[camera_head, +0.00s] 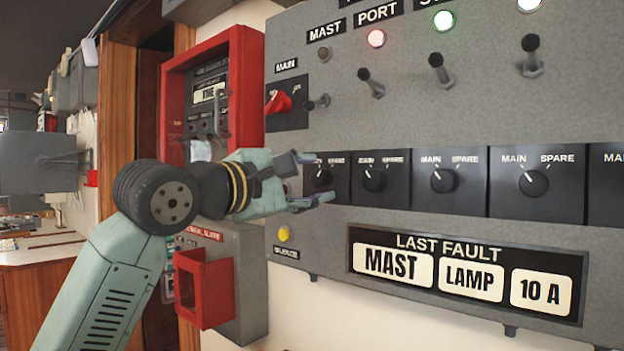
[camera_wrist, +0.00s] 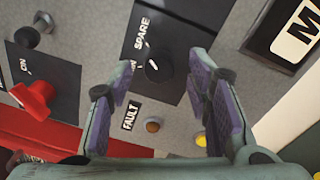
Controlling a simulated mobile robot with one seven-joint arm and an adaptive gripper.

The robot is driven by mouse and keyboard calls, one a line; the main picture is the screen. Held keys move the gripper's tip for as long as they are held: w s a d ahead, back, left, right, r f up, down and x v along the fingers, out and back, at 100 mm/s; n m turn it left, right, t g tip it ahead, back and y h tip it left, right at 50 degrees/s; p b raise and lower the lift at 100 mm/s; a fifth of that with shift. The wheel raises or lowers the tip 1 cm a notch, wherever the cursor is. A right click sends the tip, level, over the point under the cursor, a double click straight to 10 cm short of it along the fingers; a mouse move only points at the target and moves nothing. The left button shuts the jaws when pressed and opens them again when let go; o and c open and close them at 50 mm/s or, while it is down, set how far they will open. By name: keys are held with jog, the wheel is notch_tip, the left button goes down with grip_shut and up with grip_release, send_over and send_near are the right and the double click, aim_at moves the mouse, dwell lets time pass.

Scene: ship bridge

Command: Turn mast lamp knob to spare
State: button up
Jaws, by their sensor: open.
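The mast lamp knob (camera_head: 322,178) is a round black knob on a small black plate, the leftmost in the row of MAIN/SPARE knobs. It also shows in the wrist view (camera_wrist: 158,68), with the SPARE label beside it; I cannot tell its pointer direction surely. My gripper (camera_head: 318,178) is open, its fingers above and below the knob in the head view. In the wrist view the fingertips (camera_wrist: 163,80) stand on either side of the knob, with visible gaps. No contact shows.
A second MAIN/SPARE knob (camera_head: 374,179) sits close to the right. A red main switch (camera_head: 279,102) is up left, and toggle levers (camera_head: 371,82) stick out above. Below are a yellow button (camera_head: 284,234) and the LAST FAULT display (camera_head: 400,293) reading MAST LAMP 10 A. A red-framed box (camera_head: 237,80) stands left.

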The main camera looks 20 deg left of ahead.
jog(key=v, duration=1.1)
